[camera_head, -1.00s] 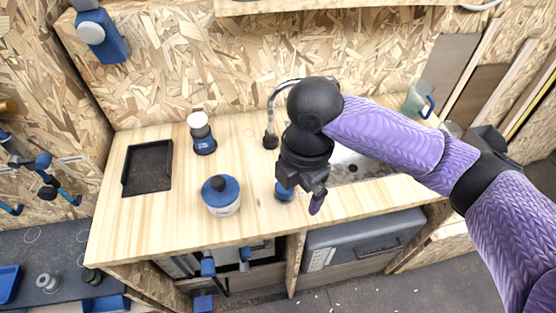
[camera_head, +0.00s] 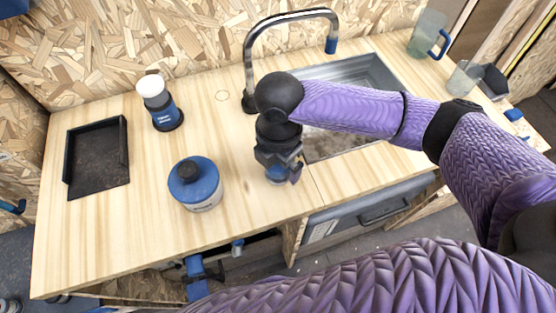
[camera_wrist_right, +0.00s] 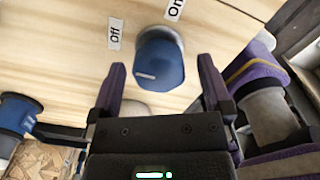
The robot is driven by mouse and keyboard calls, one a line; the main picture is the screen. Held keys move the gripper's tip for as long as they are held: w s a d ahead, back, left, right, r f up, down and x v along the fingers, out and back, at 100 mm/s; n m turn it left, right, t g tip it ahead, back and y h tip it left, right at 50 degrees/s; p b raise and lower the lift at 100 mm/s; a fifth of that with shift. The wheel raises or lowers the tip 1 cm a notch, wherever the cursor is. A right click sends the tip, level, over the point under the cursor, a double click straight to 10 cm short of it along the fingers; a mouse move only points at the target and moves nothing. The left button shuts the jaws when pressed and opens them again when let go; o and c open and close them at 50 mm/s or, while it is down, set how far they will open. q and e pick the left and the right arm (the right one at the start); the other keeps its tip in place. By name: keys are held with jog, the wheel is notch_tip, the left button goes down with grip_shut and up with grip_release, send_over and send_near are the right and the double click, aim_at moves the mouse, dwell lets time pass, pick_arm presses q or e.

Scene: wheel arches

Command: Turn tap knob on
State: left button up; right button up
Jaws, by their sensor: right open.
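The tap knob (camera_wrist_right: 160,62) is a round blue knob on a pale collar, set in the wooden counter. It has a short white mark, with an "Off" label (camera_wrist_right: 115,34) to its left and an "On" label (camera_wrist_right: 174,8) above right. In the head view the knob (camera_head: 276,175) shows partly below my right gripper (camera_head: 284,172). The right gripper is open and empty. In the right wrist view its two purple fingers (camera_wrist_right: 161,68) are spread apart, with the knob seen between and just beyond the tips. Contact cannot be told. My left gripper is out of view.
A chrome tap (camera_head: 290,15) arches over a metal sink (camera_head: 375,75) behind my right arm. A blue-lidded pot (camera_head: 195,183), a white-topped bottle (camera_head: 160,105) and a black tray (camera_head: 97,158) stand left. A jug (camera_head: 427,35) stands at the back right.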

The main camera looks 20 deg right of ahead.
jog(key=shift+c, duration=0.3)
jog(key=c, duration=1.2)
jog(key=shift+o, duration=0.2)
jog(key=shift+p, duration=0.4)
jog(key=m+p, duration=0.9)
jog(key=p, duration=0.3)
jog(key=shift+r, duration=0.2)
jog(key=m+p, duration=0.3)
jog(key=m, duration=0.1)
jog(key=shift+f+m+p, duration=0.1)
jog(key=shift+m+p, duration=0.25)
jog(key=shift+m, duration=0.05)
jog(key=m+p, duration=0.1)
jog(key=m, duration=0.1)
jog(key=shift+m, duration=0.4)
jog(key=shift+f+m+p, duration=0.1)
jog(key=shift+m+p, duration=0.45)
jog(key=shift+m, duration=0.15)
